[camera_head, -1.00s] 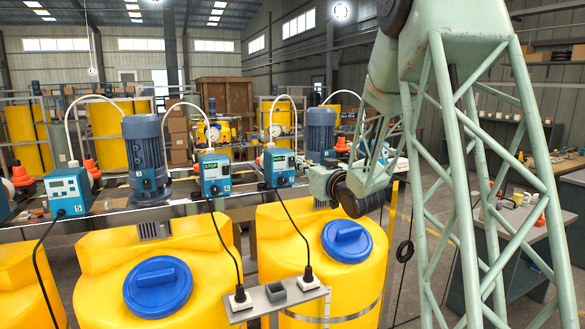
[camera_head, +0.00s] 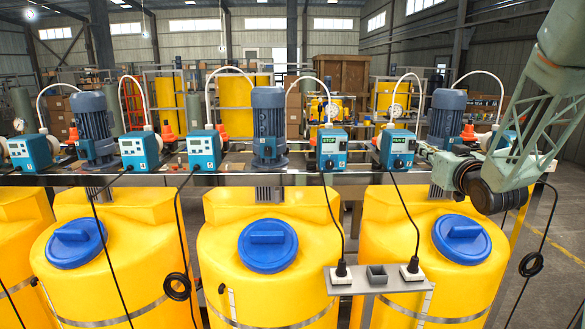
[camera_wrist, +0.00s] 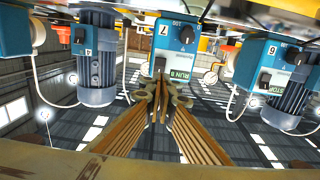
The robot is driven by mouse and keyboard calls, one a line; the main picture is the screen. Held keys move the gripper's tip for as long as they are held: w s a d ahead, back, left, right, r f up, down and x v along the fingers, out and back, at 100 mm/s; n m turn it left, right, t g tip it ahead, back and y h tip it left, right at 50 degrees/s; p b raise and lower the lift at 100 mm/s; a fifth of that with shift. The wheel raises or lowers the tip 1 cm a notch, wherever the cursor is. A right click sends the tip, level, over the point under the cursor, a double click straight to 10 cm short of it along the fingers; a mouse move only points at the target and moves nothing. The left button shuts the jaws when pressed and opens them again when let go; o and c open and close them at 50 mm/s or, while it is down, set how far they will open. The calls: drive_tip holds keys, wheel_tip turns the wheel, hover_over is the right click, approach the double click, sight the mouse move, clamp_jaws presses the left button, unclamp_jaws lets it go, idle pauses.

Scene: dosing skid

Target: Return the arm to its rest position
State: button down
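My arm (camera_head: 550,110) comes in from the right in the head view and bends down to the wrist over the rightmost full yellow tank. My gripper (camera_head: 422,150) points left, close beside a blue dosing pump (camera_head: 397,148) with a lit display. In the wrist view my gripper (camera_wrist: 162,88) has its brown fingers drawn together at the tips, with nothing clearly held. The tips lie in front of the blue pump marked 7 (camera_wrist: 174,38), which appears upside down; its dark knob and display are beside them. Whether they touch it cannot be told.
Several yellow tanks with blue lids (camera_head: 268,245) stand in a row. Blue motors (camera_head: 268,128), pumps and white hoses line the rail behind them. A small grey shelf (camera_head: 350,285) with plugs and hanging black cables is in front. Open floor (camera_head: 550,260) shows at right.

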drive_tip(key=s+a+f+g, duration=0.2)
drive_tip(key=s+a, duration=0.6)
drive_tip(key=s, duration=1.2)
drive_tip(key=s+a+f+g+b, duration=0.1)
drive_tip(key=s+a+f+g, duration=0.2)
drive_tip(key=s, duration=1.7)
drive_tip(key=s+a+f+g, duration=0.2)
drive_tip(key=s+a+g, duration=0.6)
drive_tip(key=s+a, duration=0.7)
drive_tip(key=s, duration=0.6)
drive_tip(key=shift+f+g+y+b, duration=0.3)
drive_tip(key=shift+f+g, duration=0.05)
drive_tip(key=shift+g, duration=0.05)
drive_tip(key=shift+w, duration=0.1)
